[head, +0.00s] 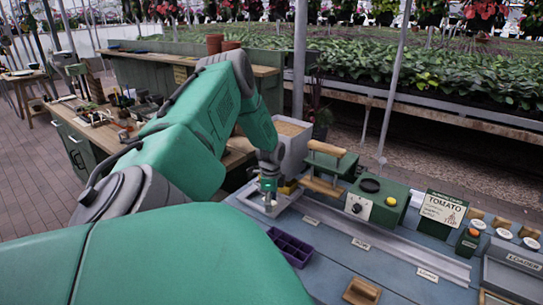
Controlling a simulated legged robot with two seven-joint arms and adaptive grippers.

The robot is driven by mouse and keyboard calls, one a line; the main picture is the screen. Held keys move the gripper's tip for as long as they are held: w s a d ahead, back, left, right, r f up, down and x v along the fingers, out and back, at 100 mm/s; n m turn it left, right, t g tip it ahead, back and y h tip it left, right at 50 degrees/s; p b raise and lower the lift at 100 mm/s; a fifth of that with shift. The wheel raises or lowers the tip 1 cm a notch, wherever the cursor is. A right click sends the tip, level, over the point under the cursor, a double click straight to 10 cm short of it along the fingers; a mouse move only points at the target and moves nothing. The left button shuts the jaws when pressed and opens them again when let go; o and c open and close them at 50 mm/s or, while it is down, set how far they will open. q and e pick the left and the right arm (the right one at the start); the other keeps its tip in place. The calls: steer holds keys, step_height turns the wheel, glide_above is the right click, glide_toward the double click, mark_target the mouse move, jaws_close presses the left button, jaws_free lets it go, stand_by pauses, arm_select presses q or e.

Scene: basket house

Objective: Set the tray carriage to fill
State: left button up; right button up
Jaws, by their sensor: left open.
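A light metal piece that looks like the tray carriage (247,199) sits at the left end of a long metal rail (400,244) on the blue-grey bench. Small label plates lie along the rail's front: one near the left end (311,220), one mid-way (361,243) and one further right (427,274); their words are too small to read surely. My left gripper (268,202) points down over the carriage with its fingers open. I cannot tell whether it touches the carriage, since the gripper hides part of it. My right gripper is not in view.
A purple celled tray (290,247) lies in front of the rail. A pale bin (293,145), a green press-like stand (330,160) and a green box with a dial (378,203) stand behind it. A tomato sign (442,210) and a lamp-topped box (468,241) stand right.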

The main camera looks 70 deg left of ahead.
arm_select(q)
step_height(320, 180, up, 12)
stand_by(0.6)
steer(key=shift+f, duration=0.1)
